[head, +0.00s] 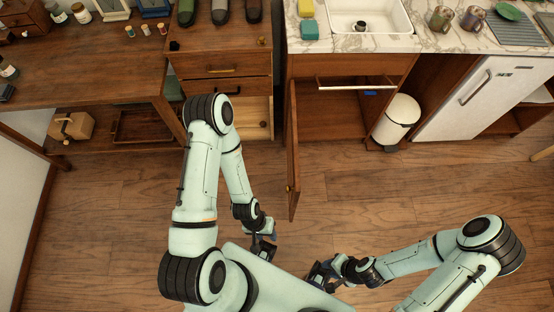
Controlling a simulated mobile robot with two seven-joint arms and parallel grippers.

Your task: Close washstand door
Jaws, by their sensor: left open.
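The washstand (349,63) stands at the back centre with a white sink set in its marble top. Its brown wooden door (293,150) stands open at the left side of the opening and swings out toward me, so I see it nearly edge-on. A small brass knob shows near the door's front end. The inside of the washstand is open to view. My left gripper (262,250) is open, low in front and to the left of the door's front end, apart from it. My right gripper (319,276) is nearer to me and right of the door; its fingers are too small to read.
A white bin (397,121) stands right of the opening, beside a white fridge (483,96). Left of the door, a lower drawer (258,118) stands pulled out of the wooden cabinet. The wooden floor (360,195) right of the door is clear.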

